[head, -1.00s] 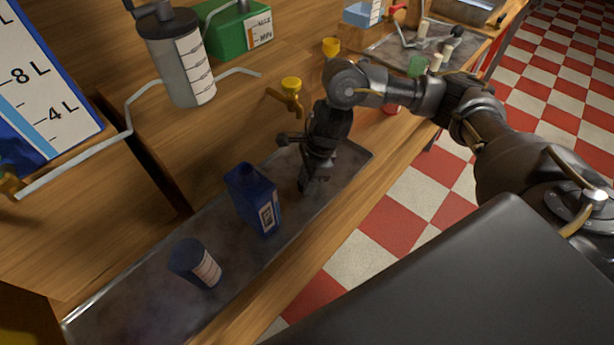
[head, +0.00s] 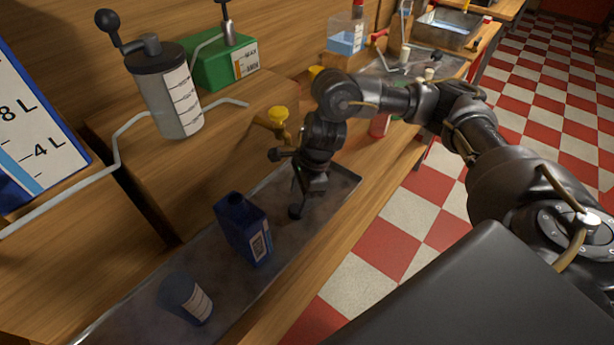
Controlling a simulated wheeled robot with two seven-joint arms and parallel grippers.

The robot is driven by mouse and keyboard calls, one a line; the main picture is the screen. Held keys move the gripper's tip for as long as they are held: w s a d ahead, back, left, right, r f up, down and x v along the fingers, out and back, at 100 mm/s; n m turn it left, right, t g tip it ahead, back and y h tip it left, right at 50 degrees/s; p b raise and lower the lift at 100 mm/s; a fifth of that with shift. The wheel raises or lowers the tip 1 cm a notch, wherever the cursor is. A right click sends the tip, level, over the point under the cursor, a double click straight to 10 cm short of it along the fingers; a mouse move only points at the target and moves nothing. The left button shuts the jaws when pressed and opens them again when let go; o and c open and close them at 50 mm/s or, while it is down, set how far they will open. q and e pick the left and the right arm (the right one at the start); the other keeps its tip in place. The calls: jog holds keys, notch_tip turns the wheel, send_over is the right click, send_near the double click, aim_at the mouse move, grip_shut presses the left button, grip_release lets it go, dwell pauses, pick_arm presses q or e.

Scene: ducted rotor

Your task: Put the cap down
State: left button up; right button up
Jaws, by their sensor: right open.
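A small dark round piece, which looks like the cap (head: 295,211), is at the tips of my right gripper (head: 305,190), low over or on the metal tray (head: 338,188). Whether it touches the tray is hard to tell. The right gripper points down and its fingers are open; the dark fingers and the cap partly blend. A blue bottle (head: 243,230) with a label stands upright on the tray to the left, its dark top opening uncovered. My left gripper is not in view.
A dark blue cup (head: 186,298) with a white label stands on the tray at the lower left. A yellow-handled tap (head: 277,118) juts out behind the gripper. A grey canister (head: 168,90) and a green box (head: 225,62) stand on the raised wooden shelf.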

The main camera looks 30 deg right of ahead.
jog(key=v, duration=0.8)
jog(key=shift+r, duration=0.2)
jog(key=shift+d, duration=0.1)
